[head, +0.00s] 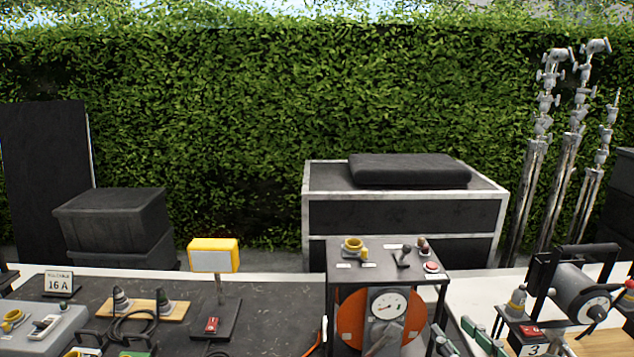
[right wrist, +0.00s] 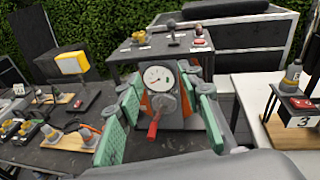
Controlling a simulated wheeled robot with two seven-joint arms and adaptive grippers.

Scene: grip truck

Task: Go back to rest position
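My right gripper (head: 476,335) shows at the bottom of the head view, to the right of the gauge unit. The right wrist view shows its two green-padded fingers spread wide apart (right wrist: 168,98), with nothing between the pads. The gauge unit (head: 340,262) stands beyond the fingers in that view. It has a round white dial (head: 388,305), an orange disc (head: 352,312) behind it and a red-ended lever (right wrist: 154,126). I cannot make out my left gripper in either view.
A yellow-framed lamp (head: 214,255), a wooden board with cones (head: 148,309) and a 16 A sign (head: 58,283) stand on the dark worktop to the left. A reel unit (head: 575,290) stands at right. A large case (head: 400,215) and hedge lie behind.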

